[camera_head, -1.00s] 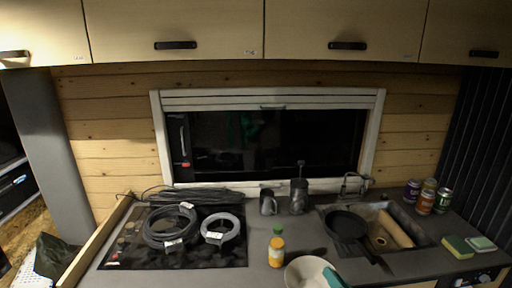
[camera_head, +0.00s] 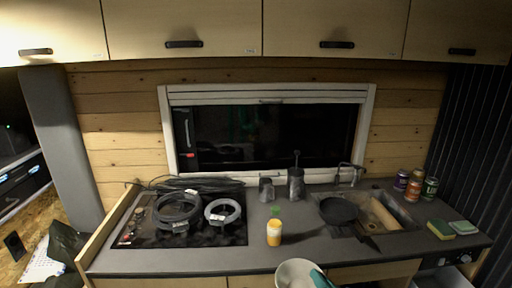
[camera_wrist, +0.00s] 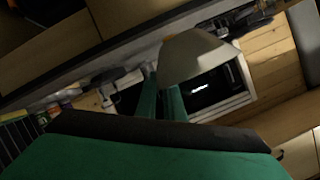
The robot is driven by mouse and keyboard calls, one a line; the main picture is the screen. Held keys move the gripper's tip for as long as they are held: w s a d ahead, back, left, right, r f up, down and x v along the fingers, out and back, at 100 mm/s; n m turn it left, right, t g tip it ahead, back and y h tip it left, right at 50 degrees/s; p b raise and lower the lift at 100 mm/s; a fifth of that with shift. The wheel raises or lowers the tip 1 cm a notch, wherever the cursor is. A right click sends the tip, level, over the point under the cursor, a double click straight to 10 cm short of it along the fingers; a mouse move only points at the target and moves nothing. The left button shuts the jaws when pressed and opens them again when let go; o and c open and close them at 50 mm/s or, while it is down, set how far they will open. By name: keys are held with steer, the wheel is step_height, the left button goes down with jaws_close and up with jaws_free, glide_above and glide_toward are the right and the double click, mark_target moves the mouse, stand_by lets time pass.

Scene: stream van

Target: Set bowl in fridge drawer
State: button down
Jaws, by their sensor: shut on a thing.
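The white bowl (camera_head: 296,274) is at the bottom of the head view, in front of the counter's front edge. My gripper (camera_head: 321,279), with teal fingers, is at the bowl's right side and shut on it. In the wrist view, the bowl (camera_wrist: 195,57) is held at the ends of the teal fingers (camera_wrist: 162,98). Its underside and full interior are hidden. A pale, open drawer-like compartment (camera_head: 446,278) shows below the counter at lower right, mostly cut off; I cannot tell whether it is the fridge drawer.
The counter (camera_head: 215,262) holds a hob with cable coils (camera_head: 178,212), an orange-yellow bottle (camera_head: 274,233), a pan (camera_head: 339,210) at the sink, several cans (camera_head: 415,186) and sponges (camera_head: 441,229). A wooden front (camera_head: 375,274) juts below the counter edge.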

steer(key=w+a+f+h, duration=0.1)
steer(key=a+f, duration=0.3)
steer(key=f, duration=0.7)
steer(key=w+a+f, duration=0.2)
steer(key=a+f, duration=0.2)
steer(key=f, duration=0.7)
steer(key=s+a+f+m+h, duration=0.1)
steer(key=s+a+f, duration=0.3)
steer(key=f, duration=0.5)
steer(key=s+a+f+m+h, duration=0.1)
steer(key=s+a+f, duration=0.3)
steer(key=f, duration=0.5)
steer(key=shift+s+a+f, duration=0.35)
steer(key=shift+s+a, duration=0.05)
steer(key=shift+a, duration=0.1)
